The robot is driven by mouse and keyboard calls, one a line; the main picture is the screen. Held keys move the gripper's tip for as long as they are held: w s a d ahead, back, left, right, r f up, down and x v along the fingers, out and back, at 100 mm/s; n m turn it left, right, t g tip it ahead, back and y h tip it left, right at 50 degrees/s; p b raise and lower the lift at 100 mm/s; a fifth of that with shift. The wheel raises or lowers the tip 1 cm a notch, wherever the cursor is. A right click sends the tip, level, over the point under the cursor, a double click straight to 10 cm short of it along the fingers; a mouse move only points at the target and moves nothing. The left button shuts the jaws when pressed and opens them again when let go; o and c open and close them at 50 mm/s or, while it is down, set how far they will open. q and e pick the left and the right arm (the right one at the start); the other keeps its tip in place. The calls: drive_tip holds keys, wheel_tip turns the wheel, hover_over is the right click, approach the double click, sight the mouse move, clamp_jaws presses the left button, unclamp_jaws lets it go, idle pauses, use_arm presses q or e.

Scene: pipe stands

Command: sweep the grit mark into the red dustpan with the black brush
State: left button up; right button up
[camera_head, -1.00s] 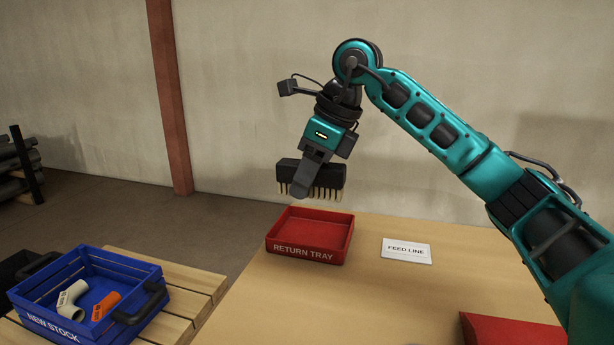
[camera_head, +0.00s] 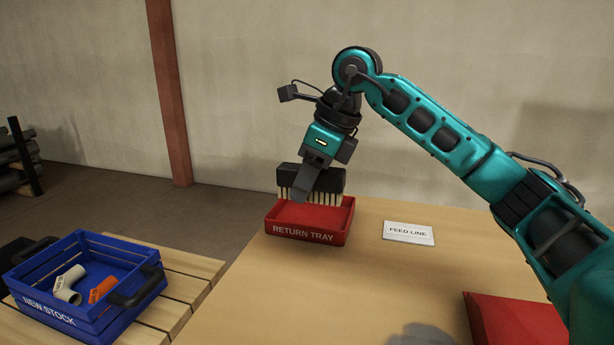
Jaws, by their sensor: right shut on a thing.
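The black brush (camera_head: 318,178) with pale bristles is held in my right gripper (camera_head: 303,190), which is shut on it. The brush is over the back part of the red return tray; whether the bristles touch the tray I cannot tell. A red object (camera_head: 512,322), perhaps the dustpan, lies at the lower right, cut off by the frame and partly hidden by my right arm. A dark grey patch (camera_head: 418,336) shows on the table at the bottom edge, mostly cut off; I cannot tell whether it is the grit mark or a shadow. My left gripper is not in view.
The red return tray (camera_head: 302,236) stands at the table's far left corner. A white "FEED LINE" card (camera_head: 408,232) lies to its right. A blue "NEW STOCK" crate (camera_head: 120,300) with pipe pieces stands on slats at left. The middle of the table (camera_head: 330,290) is clear.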

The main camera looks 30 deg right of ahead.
wheel_tip(320, 180, down, 8)
drive_tip(key=b, duration=0.4)
drive_tip(key=shift+b, duration=0.4)
drive_tip(key=o, duration=1)
drive_tip(key=shift+r, duration=0.1)
drive_tip(key=shift+f+b, duration=2)
drive_tip(key=shift+f, duration=1.2)
